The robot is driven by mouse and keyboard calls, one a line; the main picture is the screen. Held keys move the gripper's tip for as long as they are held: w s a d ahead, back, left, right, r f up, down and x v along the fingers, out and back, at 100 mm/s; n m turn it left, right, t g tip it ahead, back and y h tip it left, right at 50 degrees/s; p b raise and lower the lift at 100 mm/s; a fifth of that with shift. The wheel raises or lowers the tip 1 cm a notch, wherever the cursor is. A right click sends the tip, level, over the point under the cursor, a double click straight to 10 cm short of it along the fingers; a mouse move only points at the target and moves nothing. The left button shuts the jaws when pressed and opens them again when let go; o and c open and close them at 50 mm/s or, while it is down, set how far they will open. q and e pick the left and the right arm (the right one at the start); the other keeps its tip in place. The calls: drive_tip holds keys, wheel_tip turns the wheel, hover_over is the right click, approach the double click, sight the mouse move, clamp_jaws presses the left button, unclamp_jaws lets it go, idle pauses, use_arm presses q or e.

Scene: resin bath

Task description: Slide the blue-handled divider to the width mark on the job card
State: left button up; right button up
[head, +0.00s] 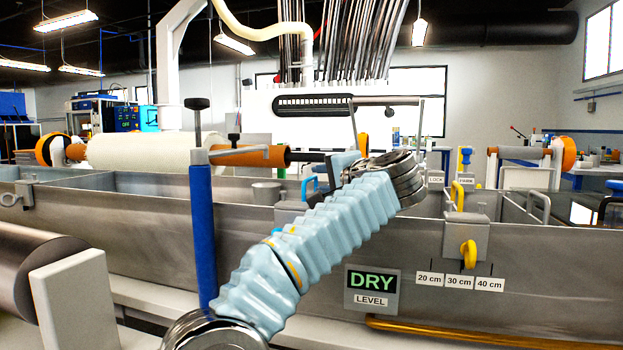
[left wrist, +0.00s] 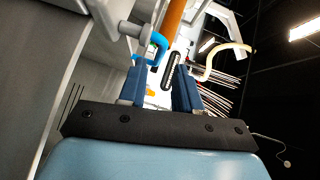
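The blue handle (head: 309,184) of the divider stands above a grey bracket (head: 287,213) at the bath's front wall, mid-picture in the head view. My left gripper (head: 340,164) is just right of that handle, past the bend of my wrist, partly hidden by my arm. In the left wrist view my left gripper (left wrist: 162,67) is open, its two blue fingers apart with nothing gripped. The blue handle (left wrist: 158,43) shows just beyond the fingertips. A scale (head: 458,281) on the front wall reads 20, 30 and 40 cm. I cannot make out the job card. My right gripper is out of view.
A yellow handle (head: 457,194) and yellow knob (head: 468,254) sit on a bracket above the scale. A blue post (head: 203,230) stands left of my arm. An orange-ended roller (head: 250,157) crosses behind. A DRY level sign (head: 372,289) is on the front wall.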

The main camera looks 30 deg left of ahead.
sight(312, 179)
use_arm(q)
drive_tip(key=x, duration=0.6)
drive_tip(key=shift+w+p, duration=0.1)
drive_tip(key=shift+p, duration=0.2)
clamp_jaws()
drive_tip(key=shift+a, duration=0.1)
